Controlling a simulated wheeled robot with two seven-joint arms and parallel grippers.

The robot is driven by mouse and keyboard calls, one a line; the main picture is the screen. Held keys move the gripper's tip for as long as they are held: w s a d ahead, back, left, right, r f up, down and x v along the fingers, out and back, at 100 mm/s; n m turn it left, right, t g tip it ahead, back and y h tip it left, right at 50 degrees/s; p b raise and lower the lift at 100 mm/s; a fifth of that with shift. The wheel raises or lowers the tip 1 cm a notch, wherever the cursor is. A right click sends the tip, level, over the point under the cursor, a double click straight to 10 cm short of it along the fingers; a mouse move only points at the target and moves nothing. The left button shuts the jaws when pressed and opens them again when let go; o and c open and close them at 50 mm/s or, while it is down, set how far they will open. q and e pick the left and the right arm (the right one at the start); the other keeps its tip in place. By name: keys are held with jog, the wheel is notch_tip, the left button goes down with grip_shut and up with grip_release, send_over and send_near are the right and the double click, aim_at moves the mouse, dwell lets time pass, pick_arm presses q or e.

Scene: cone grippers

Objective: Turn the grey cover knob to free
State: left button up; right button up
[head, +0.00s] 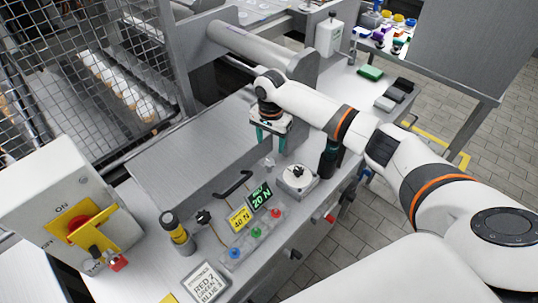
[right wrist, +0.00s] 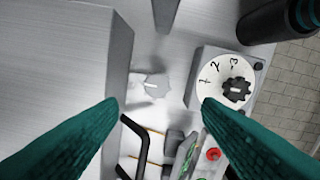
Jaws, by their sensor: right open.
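The grey cover knob (right wrist: 155,86) is a small pale grey lobed knob with a light pointer line, on the metal top beside the raised metal cover (right wrist: 60,60). In the head view the knob (head: 270,163) is small, just below my right gripper (head: 271,140). My right gripper is open and empty, pointing down. In the right wrist view its green fingers (right wrist: 160,105) are spread, with the knob between and a little beyond the tips, apart from them. No free mark is readable near the knob. My left gripper is out of view.
A white dial box with a black knob (head: 297,172) stands right of the grey knob. A black handle (head: 233,184) and yellow and green displays (head: 260,196) lie in front. A dark cylinder (head: 330,158) stands close to the right. A switch box (head: 60,205) is at left.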

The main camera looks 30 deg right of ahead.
send_over(270, 161)
notch_tip(270, 161, down, 4)
jog(key=shift+f, duration=0.1)
notch_tip(270, 161, down, 4)
jog(key=shift+r+p, duration=0.2)
jog(key=shift+p, duration=0.15)
jog(key=shift+f, duration=0.45)
jog(key=c, duration=1)
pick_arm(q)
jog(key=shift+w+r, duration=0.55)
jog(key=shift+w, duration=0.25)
